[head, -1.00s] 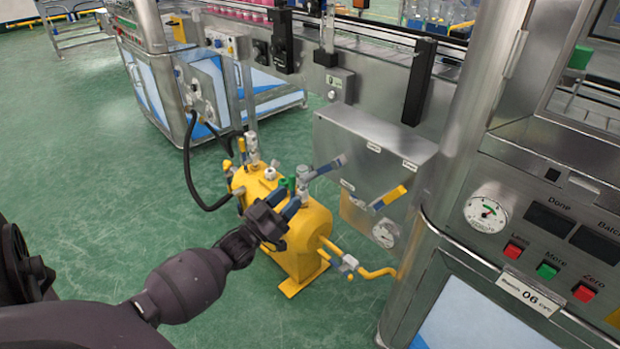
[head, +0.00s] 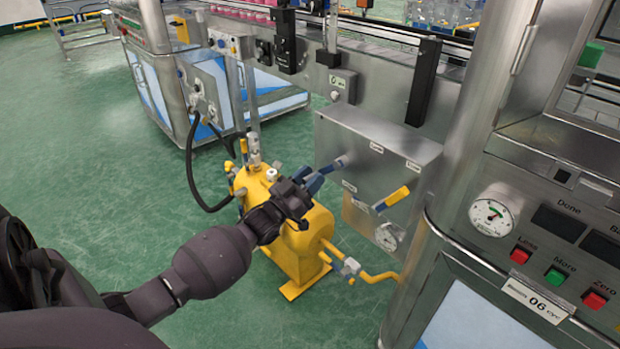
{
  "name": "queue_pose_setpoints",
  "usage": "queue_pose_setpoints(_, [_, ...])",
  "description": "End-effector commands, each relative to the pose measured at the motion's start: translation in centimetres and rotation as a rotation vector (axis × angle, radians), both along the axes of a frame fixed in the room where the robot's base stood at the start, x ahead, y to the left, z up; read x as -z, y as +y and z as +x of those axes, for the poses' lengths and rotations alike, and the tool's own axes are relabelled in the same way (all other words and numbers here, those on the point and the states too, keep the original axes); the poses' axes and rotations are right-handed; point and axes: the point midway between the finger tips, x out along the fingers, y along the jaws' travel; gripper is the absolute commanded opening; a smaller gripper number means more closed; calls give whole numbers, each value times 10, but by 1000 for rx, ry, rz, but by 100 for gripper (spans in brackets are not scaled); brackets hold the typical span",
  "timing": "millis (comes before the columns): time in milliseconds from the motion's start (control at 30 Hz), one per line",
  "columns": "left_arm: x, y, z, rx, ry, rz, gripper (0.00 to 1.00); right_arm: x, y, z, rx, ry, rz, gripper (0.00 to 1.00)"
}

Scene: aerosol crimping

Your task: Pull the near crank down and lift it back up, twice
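My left gripper (head: 309,179) reaches in from the left over the yellow tank. Its fingers look parted, with nothing clearly held between them. The tips are close to the free end of a crank with a grey-blue handle (head: 339,163) on the grey metal box; from this angle I cannot tell whether they touch. A second crank, with a yellow grip and blue base (head: 393,199), sticks out lower right on the box front, tilted up to the right and clear of the gripper. The labels are too small to read for certain. My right gripper is not in view.
The yellow tank (head: 303,252) with valves and pipes stands on the green floor below my gripper. The grey box (head: 405,150) is fixed to the machine. A control panel with a dial (head: 491,216) and buttons is at right. Open floor lies left.

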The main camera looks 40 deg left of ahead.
Motion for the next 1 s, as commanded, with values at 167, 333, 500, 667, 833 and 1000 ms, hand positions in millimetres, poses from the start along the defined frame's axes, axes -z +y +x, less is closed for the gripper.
queue_pose_setpoints(167, [0, 0, 0, 0, 0, 0, 7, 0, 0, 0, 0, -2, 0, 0])
queue_pose_setpoints(333, [-1, 0, 0, 1, -1, 0, 0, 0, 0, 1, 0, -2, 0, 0])
queue_pose_setpoints(500, [-2, 0, 1, 1, -3, 6, 0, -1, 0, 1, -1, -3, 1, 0])
queue_pose_setpoints(667, [-7, 2, 1, 2, -9, 41, 0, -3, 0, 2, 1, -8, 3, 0])
queue_pose_setpoints(833, [-15, 7, 2, 1, -19, 129, 0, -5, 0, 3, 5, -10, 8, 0])
queue_pose_setpoints(1000, [-28, 13, 3, 1, -34, 265, 0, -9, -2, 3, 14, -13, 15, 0])
